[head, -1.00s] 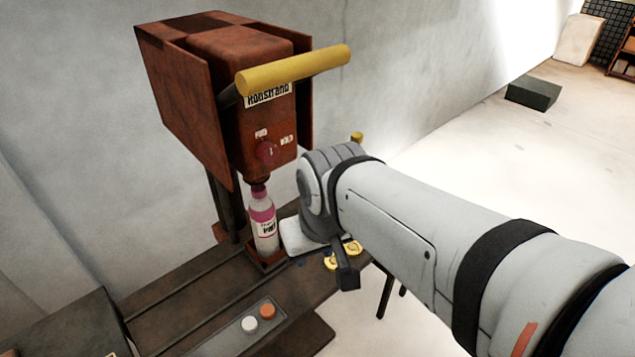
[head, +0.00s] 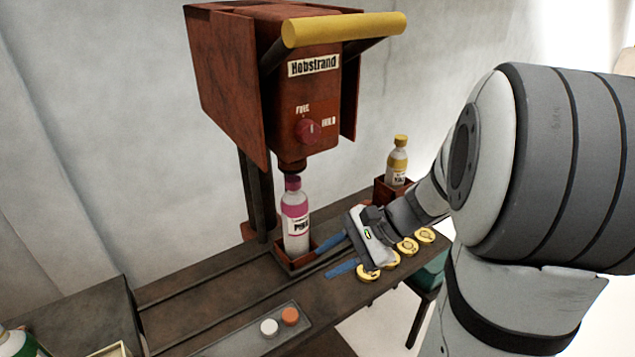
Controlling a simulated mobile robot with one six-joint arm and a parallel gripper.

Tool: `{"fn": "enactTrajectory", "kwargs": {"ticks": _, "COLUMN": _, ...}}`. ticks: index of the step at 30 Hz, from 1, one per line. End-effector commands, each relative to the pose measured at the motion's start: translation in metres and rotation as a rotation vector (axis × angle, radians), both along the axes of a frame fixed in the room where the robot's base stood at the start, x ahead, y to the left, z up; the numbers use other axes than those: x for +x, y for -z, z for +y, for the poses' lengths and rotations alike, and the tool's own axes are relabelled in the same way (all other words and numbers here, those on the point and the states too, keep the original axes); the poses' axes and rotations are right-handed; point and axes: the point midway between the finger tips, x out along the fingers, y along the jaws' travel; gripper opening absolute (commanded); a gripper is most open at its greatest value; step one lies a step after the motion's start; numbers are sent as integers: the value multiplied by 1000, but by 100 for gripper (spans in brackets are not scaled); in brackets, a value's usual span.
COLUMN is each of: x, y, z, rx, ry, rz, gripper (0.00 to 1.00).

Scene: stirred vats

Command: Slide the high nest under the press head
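The press head (head: 291,166) hangs from a rust-red press with a yellow lever.
Yellow round discs (head: 407,246) lie along the bench's front edge, partly behind my gripper. A tray (head: 250,333) with a white cap and an orange cap lies in front. The rail (head: 205,282) left of the shallow nest is clear. A red knob (head: 308,131) is on the press.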

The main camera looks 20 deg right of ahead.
Motion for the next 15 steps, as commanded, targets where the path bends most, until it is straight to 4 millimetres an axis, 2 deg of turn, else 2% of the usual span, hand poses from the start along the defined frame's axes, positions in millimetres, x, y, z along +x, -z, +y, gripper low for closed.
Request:
{"fn": "enactTrajectory", "kwargs": {"ticks": 1, "x": 18, "y": 28, "z": -15, "rx": 113, "ry": 120, "rz": 44, "gripper": 34}}
{"fn": "enactTrajectory", "kwargs": {"ticks": 5, "x": 63, "y": 58, "z": -64, "rx": 407, "ry": 424, "rz": 102, "gripper": 34}}
{"fn": "enactTrajectory", "kwargs": {"ticks": 7, "x": 81, "y": 74, "z": -97, "rx": 547, "ry": 570, "rz": 113, "gripper": 34}}
{"fn": "enactTrajectory", "kwargs": {"ticks": 12, "x": 104, "y": 105, "z": -171, "rx": 798, "ry": 830, "rz": 100, "gripper": 34}}
{"fn": "enactTrajectory", "kwargs": {"ticks": 15, "x": 108, "y": 115, "z": -197, "rx": 878, "ry": 915, "rz": 87, "gripper": 34}}
